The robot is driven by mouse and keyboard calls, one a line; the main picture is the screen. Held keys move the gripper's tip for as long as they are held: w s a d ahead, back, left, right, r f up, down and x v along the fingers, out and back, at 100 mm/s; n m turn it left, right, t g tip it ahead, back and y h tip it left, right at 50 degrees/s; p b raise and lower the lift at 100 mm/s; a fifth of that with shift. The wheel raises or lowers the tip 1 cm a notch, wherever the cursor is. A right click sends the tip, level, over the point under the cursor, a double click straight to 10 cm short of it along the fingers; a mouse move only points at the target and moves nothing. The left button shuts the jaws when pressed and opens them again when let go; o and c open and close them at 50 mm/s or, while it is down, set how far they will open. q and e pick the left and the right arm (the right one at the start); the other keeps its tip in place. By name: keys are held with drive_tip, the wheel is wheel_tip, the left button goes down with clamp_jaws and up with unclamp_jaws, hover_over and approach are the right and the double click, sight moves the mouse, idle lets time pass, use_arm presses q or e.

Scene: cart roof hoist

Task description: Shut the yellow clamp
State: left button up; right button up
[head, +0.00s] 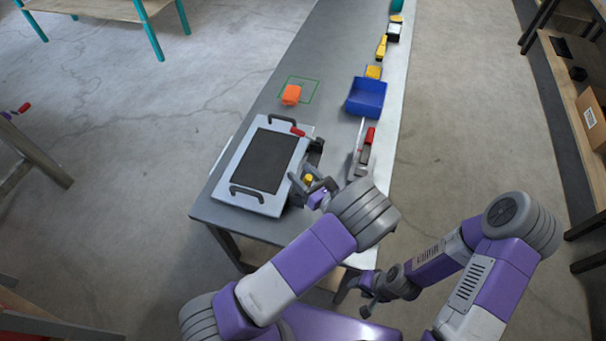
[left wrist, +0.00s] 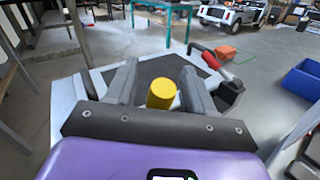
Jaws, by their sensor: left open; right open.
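The yellow clamp (head: 309,178) is at the near right corner of the pale panel (head: 236,188). Its yellow grip shows as an upright, slightly tilted cylinder in the left wrist view (left wrist: 161,94). My left gripper (head: 315,184) is open, with its fingers on either side of the yellow grip. I cannot tell whether either finger touches it. The rest of the yellow clamp is hidden behind my gripper. My right gripper (head: 357,289) is open and empty, low beside the bench's near end.
A red-handled clamp (head: 298,131) is at the panel's far right corner. The panel has a black centre and two dark handles. A red-handled tool (head: 367,146), blue bin (head: 366,98) and orange block (head: 291,95) are on the grey bench (head: 325,60). Floor right of the bench is clear.

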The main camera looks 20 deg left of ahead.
use_arm(q)
clamp_jaws()
idle(0.3)
drive_tip(key=shift+w, duration=0.1)
